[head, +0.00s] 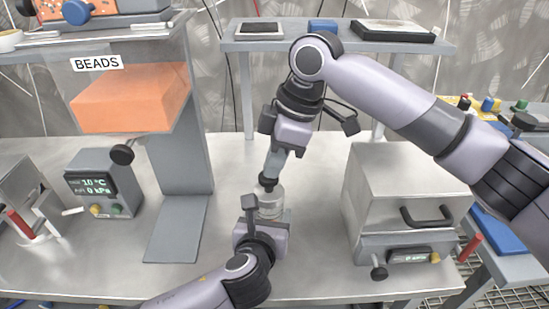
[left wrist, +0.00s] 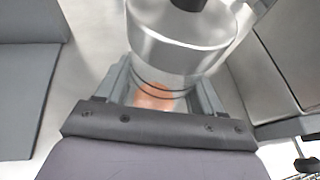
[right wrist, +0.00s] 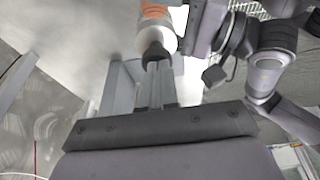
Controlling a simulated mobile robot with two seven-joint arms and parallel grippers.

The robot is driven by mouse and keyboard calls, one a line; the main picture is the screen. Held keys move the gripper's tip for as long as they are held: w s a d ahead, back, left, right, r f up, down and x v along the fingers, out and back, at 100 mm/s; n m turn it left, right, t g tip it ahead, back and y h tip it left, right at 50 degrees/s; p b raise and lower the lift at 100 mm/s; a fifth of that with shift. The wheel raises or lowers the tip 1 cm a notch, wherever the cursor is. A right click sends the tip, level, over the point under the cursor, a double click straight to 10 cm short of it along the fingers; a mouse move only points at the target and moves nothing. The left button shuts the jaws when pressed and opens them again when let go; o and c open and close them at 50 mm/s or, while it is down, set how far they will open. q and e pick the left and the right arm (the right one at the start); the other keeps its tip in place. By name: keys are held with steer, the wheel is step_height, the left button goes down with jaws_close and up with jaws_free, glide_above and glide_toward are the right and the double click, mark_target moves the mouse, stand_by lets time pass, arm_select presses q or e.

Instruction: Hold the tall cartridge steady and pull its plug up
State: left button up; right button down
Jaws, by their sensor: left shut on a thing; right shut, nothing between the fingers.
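The tall cartridge (head: 270,203) is a clear cylinder with a silvery upper part, standing on the bench. In the left wrist view the cartridge (left wrist: 178,50) shows orange contents low inside. My left gripper (left wrist: 158,92) is shut around its body; the head view shows this arm (head: 262,232) coming from the front. The black plug (head: 267,183) is at the cartridge's top; it also shows in the right wrist view (right wrist: 155,52). My right gripper (right wrist: 160,78) points down at the plug from above, fingers shut together and empty. Its tips are at the plug's top; whether they touch is unclear.
A grey box with a black handle (head: 400,200) stands close on the right. On the left are the BEADS stand (head: 180,150) with an orange block (head: 130,97) and a small display unit (head: 103,183). A raised shelf (head: 340,47) runs behind. Some bench in front is clear.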

steer(key=shift+r, duration=0.1)
steer(key=a+v, duration=0.1)
steer(key=v, duration=1.1)
steer(key=shift+r, duration=0.55)
steer(key=c, duration=1.6)
jaws_free()
steer(key=shift+d+r, duration=0.2)
steer(key=shift+r, duration=0.05)
steer(key=o, duration=0.9)
steer(key=shift+s+d+f+m, duration=0.1)
steer(key=shift+d+f+m, duration=0.05)
steer(key=shift+f+m, duration=0.2)
steer(key=shift+o, duration=0.2)
steer(key=a+f+m, duration=0.1)
steer(key=f, duration=0.3)
steer(key=a+f+m+t, duration=0.1)
steer(key=f, duration=0.4)
steer(key=a+f+m, duration=0.1)
steer(key=f+m, duration=0.1)
steer(key=f, duration=0.3)
steer(key=shift+w+a+f+t+y, duration=0.2)
steer(key=shift+a+t+y, duration=0.1)
steer(key=shift+y, duration=0.1)
